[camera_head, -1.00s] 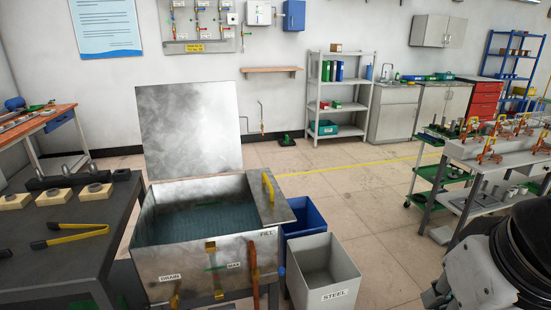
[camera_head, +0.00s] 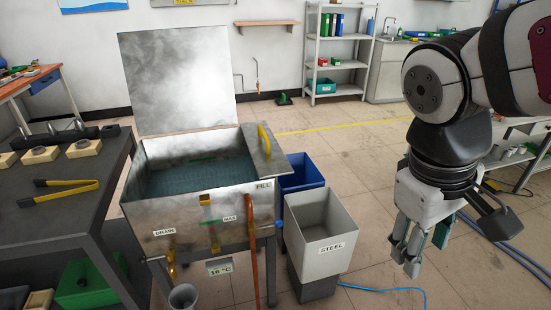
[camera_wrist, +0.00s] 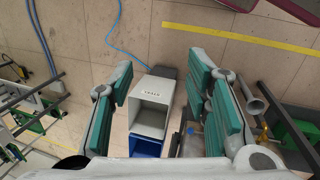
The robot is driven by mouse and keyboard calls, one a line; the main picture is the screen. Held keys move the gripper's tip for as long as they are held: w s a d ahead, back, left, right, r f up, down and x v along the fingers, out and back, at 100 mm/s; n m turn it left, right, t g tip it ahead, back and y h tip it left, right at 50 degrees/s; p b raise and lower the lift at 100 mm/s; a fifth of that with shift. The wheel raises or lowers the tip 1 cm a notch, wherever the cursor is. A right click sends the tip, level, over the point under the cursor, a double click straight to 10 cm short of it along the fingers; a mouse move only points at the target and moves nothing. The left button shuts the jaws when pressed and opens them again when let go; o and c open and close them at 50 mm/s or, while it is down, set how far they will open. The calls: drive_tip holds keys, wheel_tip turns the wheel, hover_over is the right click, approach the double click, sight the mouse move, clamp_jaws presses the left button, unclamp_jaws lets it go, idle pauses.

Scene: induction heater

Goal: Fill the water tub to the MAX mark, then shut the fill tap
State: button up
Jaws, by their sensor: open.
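The metal water tub (camera_head: 180,212) stands on legs left of centre in the head view, its left lid raised. Bluish water (camera_head: 200,178) lies inside; its height against the MAX label (camera_head: 229,219) on the front wall is hard to read. A FILL label (camera_head: 264,186) sits at the front right corner, above a copper-coloured pipe (camera_head: 252,240). I cannot make out the fill tap's position. A DRAIN label (camera_head: 164,232) is at the front left. My gripper (camera_head: 424,262) is open and empty, pointing down, well right of the tub. Its teal-padded fingers are spread in the wrist view (camera_wrist: 165,105).
A grey STEEL bin (camera_head: 318,240) and a blue bin (camera_head: 302,174) stand between the tub and my gripper. A dark bench (camera_head: 60,225) with yellow-handled tongs (camera_head: 65,190) is at the left. A blue hose (camera_head: 385,289) lies on the floor.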

drive_tip(key=w+a+f+n+g+h+b, duration=0.1)
drive_tip(key=w+f+n+g+h+b, duration=0.1)
drive_tip(key=w+f+n+h+b, duration=0.6)
drive_tip(key=n+t+h+b, duration=0.3)
drive_tip(key=n+t+b, duration=0.8)
drive_tip(key=n+t, duration=0.85)
approach(279, 222)
drive_tip(key=shift+m, duration=0.25)
drive_tip(key=x, duration=0.3)
drive_tip(key=f+b+x, duration=0.1)
drive_tip(key=x, duration=0.2)
drive_tip(key=b+x, duration=0.1)
drive_tip(key=x, duration=0.3)
drive_tip(key=shift+w+f, duration=0.2)
drive_tip(key=shift+w, duration=0.15)
clamp_jaws()
